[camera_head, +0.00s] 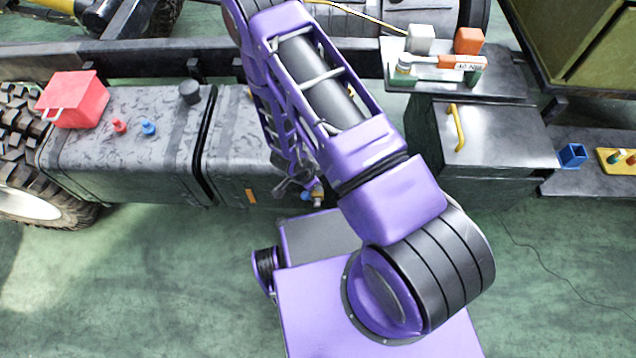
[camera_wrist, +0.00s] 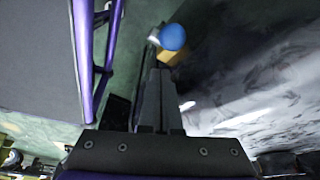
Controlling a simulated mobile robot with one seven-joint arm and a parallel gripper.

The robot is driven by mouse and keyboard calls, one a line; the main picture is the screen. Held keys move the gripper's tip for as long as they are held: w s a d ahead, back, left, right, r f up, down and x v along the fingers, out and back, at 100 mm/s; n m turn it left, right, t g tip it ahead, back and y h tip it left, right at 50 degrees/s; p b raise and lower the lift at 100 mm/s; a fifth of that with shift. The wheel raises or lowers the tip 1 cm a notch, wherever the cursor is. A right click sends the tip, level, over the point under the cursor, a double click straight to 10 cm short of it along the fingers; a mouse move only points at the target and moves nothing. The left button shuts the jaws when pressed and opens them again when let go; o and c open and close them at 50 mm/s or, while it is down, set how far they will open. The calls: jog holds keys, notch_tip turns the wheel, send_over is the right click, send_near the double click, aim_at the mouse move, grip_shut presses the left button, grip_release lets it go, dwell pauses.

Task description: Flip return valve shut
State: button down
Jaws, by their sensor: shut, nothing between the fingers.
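A small valve-like fitting with a brass-coloured body (camera_head: 318,199) and a blue knob (camera_head: 306,195) sits low at the front of the dark tank, beside my arm. In the wrist view the round blue knob (camera_wrist: 172,37) and the yellowish body (camera_wrist: 174,57) show just beyond my fingertips. My gripper (camera_wrist: 158,72) is shut and empty, its fingers pointing at the fitting. I cannot tell whether the fingertips touch it. In the head view my gripper (camera_head: 288,186) is small and partly hidden by my arm. The lever's position is unclear.
The tank (camera_head: 130,140) carries a red box (camera_head: 75,98) and red and blue caps. A dark box with a yellow handle (camera_head: 459,128) stands right of my arm. A shelf (camera_head: 400,88) holds small blocks. Green floor lies open in front.

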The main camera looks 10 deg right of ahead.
jog(key=shift+r+p, duration=0.65)
jog(key=shift+r, duration=0.15)
jog(key=shift+r, duration=0.1)
